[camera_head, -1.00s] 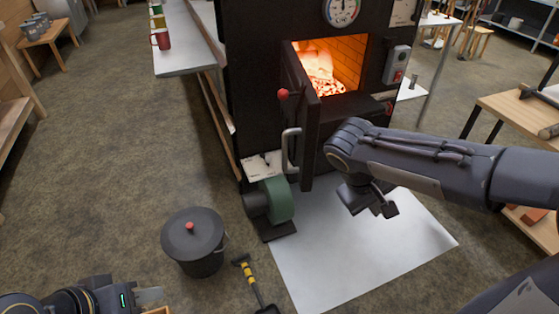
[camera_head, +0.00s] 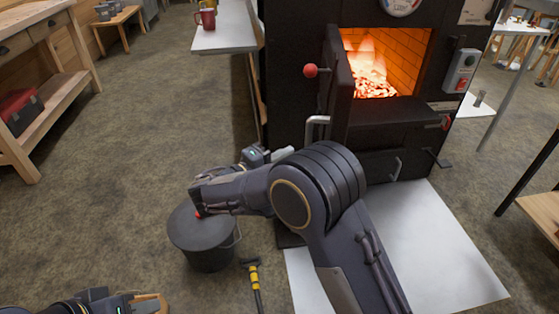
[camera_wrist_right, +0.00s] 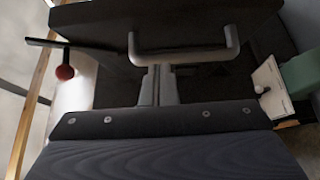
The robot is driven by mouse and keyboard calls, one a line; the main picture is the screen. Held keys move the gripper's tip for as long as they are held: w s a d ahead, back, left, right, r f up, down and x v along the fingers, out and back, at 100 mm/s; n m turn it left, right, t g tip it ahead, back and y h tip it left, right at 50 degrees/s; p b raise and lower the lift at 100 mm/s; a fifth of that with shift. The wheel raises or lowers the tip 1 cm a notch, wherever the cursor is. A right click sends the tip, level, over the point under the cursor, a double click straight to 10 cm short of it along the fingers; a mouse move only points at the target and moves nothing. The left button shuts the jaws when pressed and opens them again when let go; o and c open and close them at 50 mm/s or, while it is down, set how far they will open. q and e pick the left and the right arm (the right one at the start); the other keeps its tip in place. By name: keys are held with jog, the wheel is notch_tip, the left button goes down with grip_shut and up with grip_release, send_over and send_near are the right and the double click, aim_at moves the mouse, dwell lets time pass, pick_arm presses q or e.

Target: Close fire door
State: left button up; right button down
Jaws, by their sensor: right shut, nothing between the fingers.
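The black fire door (camera_head: 341,95) stands open on the firebox, its outer face turned left. It has a red-knobbed latch (camera_head: 310,70) and a grey bar handle (camera_head: 318,121). My right arm bends around in front of the door. Its gripper (camera_head: 284,153) is on the door's outer side, close to the handle. In the right wrist view, the gripper (camera_wrist_right: 158,70) is shut and empty, tips close to the handle bar (camera_wrist_right: 180,53); I cannot tell whether they touch. The red knob (camera_wrist_right: 65,71) shows at left. My left gripper (camera_head: 140,302) is at the bottom left edge, its fingers unclear.
The fire burns in the firebox opening (camera_head: 375,65). A dark lidded bucket (camera_head: 207,250) stands beneath my right forearm. A yellow-and-black handled tool (camera_head: 254,277) lies beside it. A white floor sheet (camera_head: 440,240) lies before the stove.

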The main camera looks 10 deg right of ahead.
jog(key=w+d+b, duration=0.1)
jog(key=w+d, duration=0.1)
jog(key=d, duration=0.6)
jog(key=shift+d+b, duration=0.3)
jog(key=shift+d, duration=0.05)
jog(key=shift+d, duration=0.1)
